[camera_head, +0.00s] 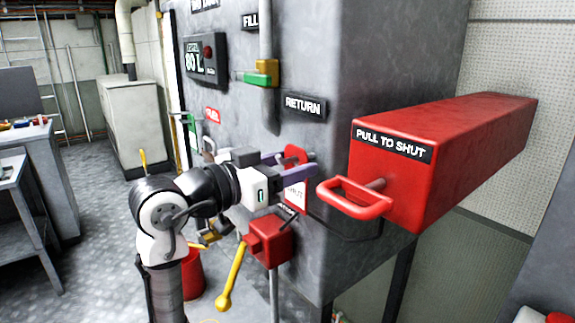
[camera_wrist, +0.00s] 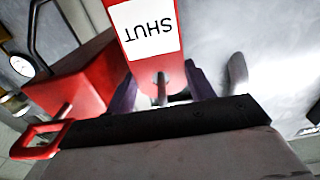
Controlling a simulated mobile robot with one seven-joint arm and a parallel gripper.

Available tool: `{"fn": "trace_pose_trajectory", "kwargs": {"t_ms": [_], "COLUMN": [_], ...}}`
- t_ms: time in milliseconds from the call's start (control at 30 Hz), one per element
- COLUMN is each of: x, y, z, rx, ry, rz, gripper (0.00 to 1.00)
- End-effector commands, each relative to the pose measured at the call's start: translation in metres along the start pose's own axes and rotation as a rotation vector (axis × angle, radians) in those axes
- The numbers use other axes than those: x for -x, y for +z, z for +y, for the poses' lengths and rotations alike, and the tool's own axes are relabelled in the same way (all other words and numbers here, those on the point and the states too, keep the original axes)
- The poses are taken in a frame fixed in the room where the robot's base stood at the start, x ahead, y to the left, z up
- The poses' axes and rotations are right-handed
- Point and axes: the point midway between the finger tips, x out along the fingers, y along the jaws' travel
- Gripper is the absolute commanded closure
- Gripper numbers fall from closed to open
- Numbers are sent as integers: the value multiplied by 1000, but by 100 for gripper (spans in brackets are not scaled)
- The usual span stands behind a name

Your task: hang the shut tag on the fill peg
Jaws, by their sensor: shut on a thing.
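The red shut tag (camera_wrist: 132,58) has a white panel reading SHUT, upside down in the wrist view. My gripper (camera_head: 300,166), with purple fingers, is shut on the tag close to the grey tank face, below the RETURN label. In the head view the tag's white panel (camera_head: 296,195) hangs below the fingers. A small grey pin-like piece (camera_wrist: 161,88) shows at the tag's end between the fingers. I cannot tell whether it is the fill peg or whether it passes through the tag.
A big red PULL TO SHUT box (camera_head: 450,140) juts out right of my gripper, its red loop handle (camera_head: 355,203) close by. A smaller red box (camera_head: 270,240) with a yellow lever (camera_head: 232,277) is below. Open floor (camera_head: 95,205) lies left.

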Motion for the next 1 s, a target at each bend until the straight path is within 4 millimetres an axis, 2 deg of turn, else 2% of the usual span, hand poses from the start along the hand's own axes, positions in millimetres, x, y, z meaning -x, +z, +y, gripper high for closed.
{"fn": "trace_pose_trajectory", "kwargs": {"t_ms": [167, 200, 367, 733, 867, 1000], "x": [0, 0, 0, 6, 25, 57], "y": [0, 0, 0, 1, 2, 3], "z": [0, 0, 0, -1, -1, -1], "rx": [0, 0, 0, 0, 0, -1], "ry": [0, 0, -1, -3, -5, -6], "rz": [0, 0, 0, 0, 1, 2], "gripper": [65, 43, 22, 21, 21, 21]}}
